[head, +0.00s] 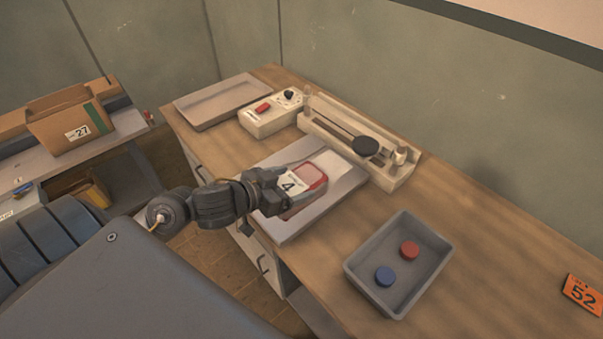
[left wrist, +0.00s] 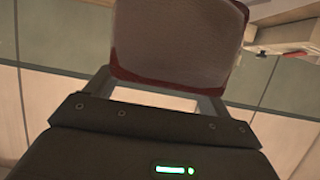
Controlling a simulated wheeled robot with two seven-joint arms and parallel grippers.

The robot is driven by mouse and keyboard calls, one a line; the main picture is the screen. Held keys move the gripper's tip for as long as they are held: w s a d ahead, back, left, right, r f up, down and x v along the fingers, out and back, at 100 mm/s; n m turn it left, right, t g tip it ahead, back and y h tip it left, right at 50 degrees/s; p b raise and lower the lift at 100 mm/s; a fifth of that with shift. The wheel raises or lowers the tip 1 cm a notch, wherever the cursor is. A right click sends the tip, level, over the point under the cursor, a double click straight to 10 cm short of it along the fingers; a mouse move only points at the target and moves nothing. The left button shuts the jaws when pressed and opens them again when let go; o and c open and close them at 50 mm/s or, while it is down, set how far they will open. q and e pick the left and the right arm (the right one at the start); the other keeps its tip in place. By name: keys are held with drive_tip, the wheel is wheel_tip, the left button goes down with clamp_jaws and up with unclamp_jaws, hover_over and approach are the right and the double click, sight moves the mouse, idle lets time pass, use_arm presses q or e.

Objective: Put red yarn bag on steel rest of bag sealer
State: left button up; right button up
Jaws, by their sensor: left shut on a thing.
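The red yarn bag (head: 312,179) has a red part and a pale label with a "4". My left gripper (head: 279,190) is shut on its near end, over the steel rest. I cannot tell whether the bag touches the rest. In the left wrist view the bag (left wrist: 178,38) fills the top centre, pale with red edges, between the fingers of my left gripper (left wrist: 155,85). The steel rest (head: 340,193) is a flat grey plate in front of the bag sealer (head: 360,142), a long cream device with a black round knob. My right gripper is not in view.
A cream control box (head: 272,113) with a red switch stands left of the sealer. An empty shallow tray (head: 222,100) lies behind. A grey bin (head: 398,264) with a red and a blue disc stands at the right front. An orange "52" tag (head: 582,294) lies far right.

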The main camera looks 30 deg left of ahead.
sight(280, 180)
use_arm(q)
drive_tip(key=a+f+b, duration=0.1)
drive_tip(key=a+b, duration=0.1)
drive_tip(key=b, duration=0.1)
drive_tip(key=shift+f+b, duration=0.2)
drive_tip(key=shift+b, duration=0.15)
drive_tip(key=a+b, duration=0.1)
drive_tip(key=b, duration=0.1)
drive_tip(key=w+a+f+b, duration=0.1)
drive_tip(key=b, duration=0.1)
drive_tip(key=shift+w+f, duration=0.15)
drive_tip(key=shift+w, duration=0.1)
drive_tip(key=w+a+f+b, duration=0.3)
drive_tip(key=w+a+f, duration=0.2)
drive_tip(key=a+f, duration=0.1)
drive_tip(key=shift+w+a+f+b, duration=0.2)
drive_tip(key=shift+w+a+b, duration=0.2)
drive_tip(key=shift+a, duration=0.3)
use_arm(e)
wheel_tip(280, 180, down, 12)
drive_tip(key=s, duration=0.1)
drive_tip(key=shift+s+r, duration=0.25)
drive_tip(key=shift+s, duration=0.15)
use_arm(q)
drive_tip(key=shift+w+a+f, duration=0.1)
drive_tip(key=shift+a+f, duration=0.05)
drive_tip(key=shift+f, duration=1.7)
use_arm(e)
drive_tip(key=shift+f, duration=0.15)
